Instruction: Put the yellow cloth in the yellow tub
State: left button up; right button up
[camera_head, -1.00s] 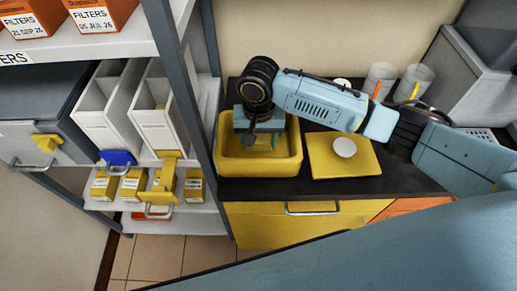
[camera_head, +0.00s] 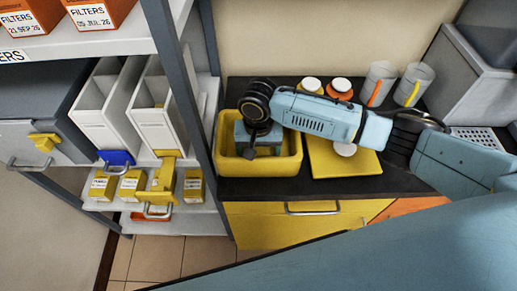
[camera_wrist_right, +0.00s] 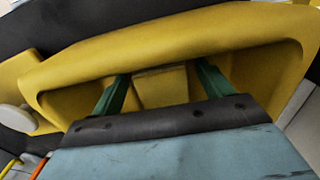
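The yellow tub (camera_head: 232,168) stands on the dark counter beside the shelf rack. My right gripper (camera_wrist_right: 162,85) is down inside the tub, and its green fingers are spread apart. A dull yellow, flat-faced piece (camera_wrist_right: 162,88) shows between the fingers, with a gap visible on each side. It looks like the yellow cloth, but its colour is close to the tub's and I cannot be sure. In the head view the wrist hides the inside of the tub. My left gripper is not in view.
A yellow mat (camera_head: 325,160) with a white round object (camera_head: 345,149) lies right of the tub. Two white-lidded jars (camera_head: 340,88) and two cups (camera_head: 381,82) stand behind my right arm. The shelf rack post (camera_head: 205,125) is close on the tub's left.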

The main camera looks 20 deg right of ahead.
jog(key=shift+r, duration=0.15)
notch_tip(320, 180, up, 12)
jog(key=p, duration=0.1)
jog(key=shift+p, duration=0.3)
dwell(0.6)
